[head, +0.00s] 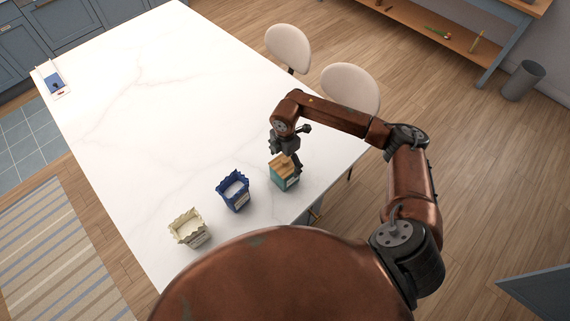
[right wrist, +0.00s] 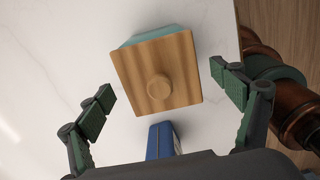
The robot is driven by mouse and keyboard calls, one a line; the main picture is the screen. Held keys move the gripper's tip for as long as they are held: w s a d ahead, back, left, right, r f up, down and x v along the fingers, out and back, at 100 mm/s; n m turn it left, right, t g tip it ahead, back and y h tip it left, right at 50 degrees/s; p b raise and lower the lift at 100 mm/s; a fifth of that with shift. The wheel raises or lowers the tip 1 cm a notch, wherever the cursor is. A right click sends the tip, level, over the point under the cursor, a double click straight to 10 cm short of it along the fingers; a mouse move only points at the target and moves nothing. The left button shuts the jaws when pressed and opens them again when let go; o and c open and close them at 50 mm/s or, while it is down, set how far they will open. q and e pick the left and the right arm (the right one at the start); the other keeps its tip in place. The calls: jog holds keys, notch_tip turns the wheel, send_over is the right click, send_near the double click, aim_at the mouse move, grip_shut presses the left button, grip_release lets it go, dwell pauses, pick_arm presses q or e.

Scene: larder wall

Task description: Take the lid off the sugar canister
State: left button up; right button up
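A teal canister (head: 287,183) with a square wooden lid (head: 281,165) stands near the front right edge of the white table. Its label is too small to read. In the right wrist view the lid (right wrist: 180,58) has a round knob (right wrist: 159,87) and sits on the canister, whose teal side (right wrist: 150,34) shows behind it. My right gripper (head: 287,157) is just above the lid. In its wrist view the right gripper (right wrist: 165,83) is open, with its green-padded fingers apart on either side of the knob, touching nothing visible. My left gripper is out of view.
A blue open-topped container (head: 234,198) and a cream one (head: 190,237), both with jagged rims, stand left of the teal canister on the white table (head: 130,130). A small tray (head: 63,91) with a blue item lies at the far left. Two chairs (head: 288,47) stand behind.

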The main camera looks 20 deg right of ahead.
jog(key=c, duration=1.1)
jog(key=shift+r, duration=0.15)
